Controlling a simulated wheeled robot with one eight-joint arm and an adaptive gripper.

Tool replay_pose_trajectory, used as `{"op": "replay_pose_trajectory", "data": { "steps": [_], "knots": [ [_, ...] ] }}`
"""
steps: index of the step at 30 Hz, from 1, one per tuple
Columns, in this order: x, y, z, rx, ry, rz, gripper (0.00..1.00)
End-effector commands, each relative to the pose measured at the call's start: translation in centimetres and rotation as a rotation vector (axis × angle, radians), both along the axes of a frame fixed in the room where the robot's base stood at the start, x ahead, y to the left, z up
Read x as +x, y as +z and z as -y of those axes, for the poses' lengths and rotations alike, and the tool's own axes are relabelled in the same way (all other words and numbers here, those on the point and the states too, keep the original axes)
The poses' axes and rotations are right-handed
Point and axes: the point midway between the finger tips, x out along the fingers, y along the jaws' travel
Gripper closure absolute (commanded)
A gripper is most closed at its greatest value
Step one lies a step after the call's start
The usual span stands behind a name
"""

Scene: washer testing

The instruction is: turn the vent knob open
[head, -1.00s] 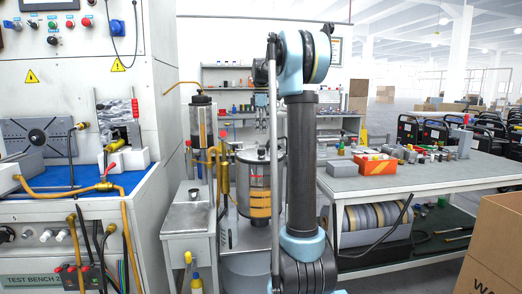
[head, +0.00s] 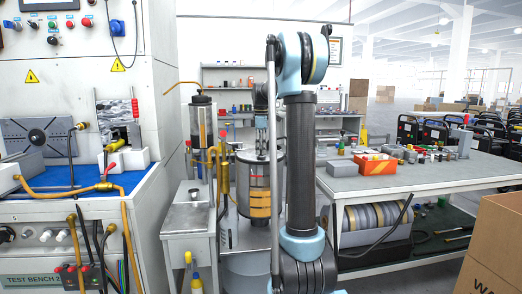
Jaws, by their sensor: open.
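A clear cylindrical vessel (head: 256,182) with a metal lid and yellow bands inside stands in the middle of the head view. My gripper (head: 262,147) points down just above its lid, partly behind my own arm. It looks empty, though its fingertips are small and hard to make out. I cannot tell whether it touches anything on the lid. The vent knob is not clearly distinguishable; the part of the lid under my gripper is partly hidden. A small red handle (head: 223,134) is on the piping left of the vessel.
A steel stand (head: 190,220) with a smaller cylinder (head: 202,122) and yellow pipes is close on the left. The test bench (head: 70,205) stands further left. A grey worktable (head: 420,178) with an orange bin (head: 374,165) is at right, with a cardboard box (head: 498,240) in front.

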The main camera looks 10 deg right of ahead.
Motion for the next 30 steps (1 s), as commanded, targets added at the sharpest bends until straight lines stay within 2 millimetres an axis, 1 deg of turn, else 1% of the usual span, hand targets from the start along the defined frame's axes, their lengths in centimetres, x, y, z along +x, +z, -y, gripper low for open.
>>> {"op": "replay_pose_trajectory", "data": {
  "steps": [1, 6, 14, 19, 23, 30],
  "knots": [
    [0.01, 0.01, 0.01, 0.0, 0.0, 0.0, 0.56],
    [0.03, 0.02, 0.03, 0.0, 0.0, 0.0, 0.93],
    [0.08, 0.03, 0.16, 0.0, -0.01, 0.001, 0.93],
    [0.12, 0.05, 0.18, 0.0, -0.056, 0.002, 0.93],
    [0.14, 0.06, 0.18, -0.001, -0.127, 0.002, 0.93],
    [0.2, 0.08, 0.18, 0.0, -0.328, 0.003, 0.93]
  ]
}}
